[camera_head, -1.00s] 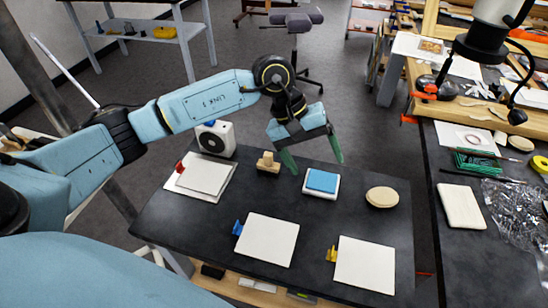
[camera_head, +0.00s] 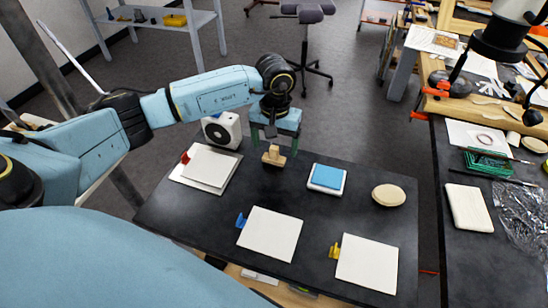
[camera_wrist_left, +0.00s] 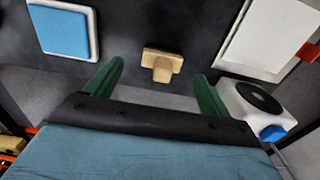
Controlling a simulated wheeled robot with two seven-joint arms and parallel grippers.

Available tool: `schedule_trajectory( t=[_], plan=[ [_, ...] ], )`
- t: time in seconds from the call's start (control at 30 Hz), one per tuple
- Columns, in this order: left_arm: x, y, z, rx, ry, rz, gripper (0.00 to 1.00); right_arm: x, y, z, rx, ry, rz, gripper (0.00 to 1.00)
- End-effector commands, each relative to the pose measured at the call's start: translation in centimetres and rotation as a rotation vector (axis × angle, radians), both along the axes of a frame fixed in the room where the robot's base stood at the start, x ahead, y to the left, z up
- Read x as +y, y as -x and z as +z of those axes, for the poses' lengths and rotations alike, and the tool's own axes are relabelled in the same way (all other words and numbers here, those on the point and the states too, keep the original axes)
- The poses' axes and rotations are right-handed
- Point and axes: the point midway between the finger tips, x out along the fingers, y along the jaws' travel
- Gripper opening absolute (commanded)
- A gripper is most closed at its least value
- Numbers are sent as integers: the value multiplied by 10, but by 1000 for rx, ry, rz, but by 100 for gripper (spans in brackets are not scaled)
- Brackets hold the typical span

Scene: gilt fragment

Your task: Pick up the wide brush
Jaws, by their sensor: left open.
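The wide brush appears to be the small tan wooden piece with a stubby upright handle (camera_head: 273,156), standing at the back edge of the dark table; its bristles cannot be made out. My left gripper (camera_head: 274,144) is open, its green fingers just behind and above this piece. In the left wrist view, the piece (camera_wrist_left: 163,63) shows ahead of the gap between the open fingers (camera_wrist_left: 159,72), with nothing held. Whether a finger touches it cannot be told.
A blue pad on a white base (camera_head: 327,177) and an oval tan block (camera_head: 388,197) lie to the right. A white boxy device (camera_head: 222,130) and stacked white sheets (camera_head: 210,167) are on the left. Two white panels (camera_head: 270,233) (camera_head: 367,263) lie in front.

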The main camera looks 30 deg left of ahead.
Motion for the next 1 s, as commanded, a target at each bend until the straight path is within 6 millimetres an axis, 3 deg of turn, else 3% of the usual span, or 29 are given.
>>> schedule_trajectory(
  t=[0.3,0.57,0.93,1.0],
  plan=[
    [5,-3,-43,4,2,1,82,0,1,3,1,0,1,36],
    [5,-4,-45,1,1,0,82,-1,1,3,1,0,1,36],
    [5,-4,-45,1,1,1,35,-3,1,3,0,3,3,36],
    [5,-4,-45,1,1,1,33,-3,1,3,0,3,3,36]
  ],
)
